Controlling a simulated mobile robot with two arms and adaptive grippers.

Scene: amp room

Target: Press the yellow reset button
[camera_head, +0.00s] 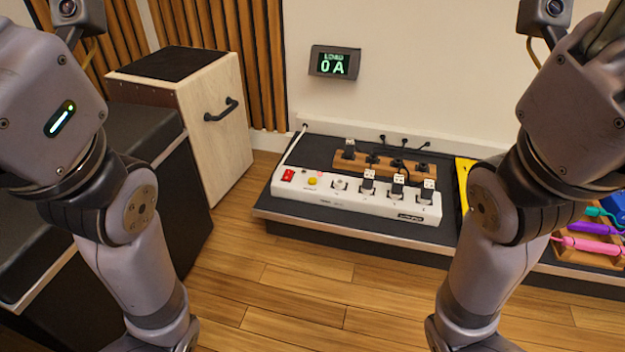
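The yellow reset button (312,181) is a small round button on the top of a white power strip (330,203). It sits just right of a red switch (287,175) at the strip's left end. Several black plugs stand in the strip's sockets, to the right of the button. The strip lies on a low dark platform (360,240) against the wall. My two arms rise at the left and right sides of the picture, well apart from the strip. The fingers of both grippers are out of the picture, so their state does not show.
A wooden block (362,164) with black plugs lies behind the strip. A wooden box with a black handle (221,110) stands left. Coloured tools (592,244) lie in a tray at right. The wood floor (290,290) in front is clear.

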